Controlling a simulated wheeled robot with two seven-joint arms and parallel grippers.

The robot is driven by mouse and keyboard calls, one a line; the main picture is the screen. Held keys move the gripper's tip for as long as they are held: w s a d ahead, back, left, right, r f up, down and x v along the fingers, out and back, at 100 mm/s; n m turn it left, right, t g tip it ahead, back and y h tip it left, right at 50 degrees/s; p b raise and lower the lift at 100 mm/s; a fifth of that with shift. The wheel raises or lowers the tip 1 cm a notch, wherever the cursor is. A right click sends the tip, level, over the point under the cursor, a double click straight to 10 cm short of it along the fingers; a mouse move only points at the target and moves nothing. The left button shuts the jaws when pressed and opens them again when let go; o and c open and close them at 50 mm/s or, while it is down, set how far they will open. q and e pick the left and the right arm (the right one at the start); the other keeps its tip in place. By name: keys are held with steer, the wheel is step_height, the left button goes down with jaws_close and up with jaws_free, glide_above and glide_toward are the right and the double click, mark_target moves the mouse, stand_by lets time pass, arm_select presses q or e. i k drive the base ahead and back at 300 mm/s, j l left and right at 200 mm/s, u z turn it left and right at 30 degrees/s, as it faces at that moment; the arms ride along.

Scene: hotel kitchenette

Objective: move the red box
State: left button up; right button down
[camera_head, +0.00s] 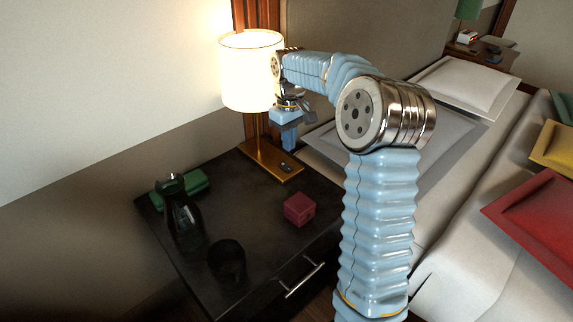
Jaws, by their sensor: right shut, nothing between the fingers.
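The small red box (299,209) sits on the dark nightstand (245,190), right of its middle and in front of the lamp's base. My right gripper (289,145) is raised above and behind the box, close to the lamp, pointing down. It is shut and empty, and apart from the box. My right arm rises from the lower right and bends over toward the lamp. My left gripper is not in view.
A lit lamp (251,70) with a brass base stands at the nightstand's back, close to my right gripper. A dark bottle (183,215), a dark cup (227,262) and a green object (186,184) stand on the left. A bed with pillows (465,86) lies at right.

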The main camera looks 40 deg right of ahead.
mark_target(299, 209)
steer(key=k, duration=1)
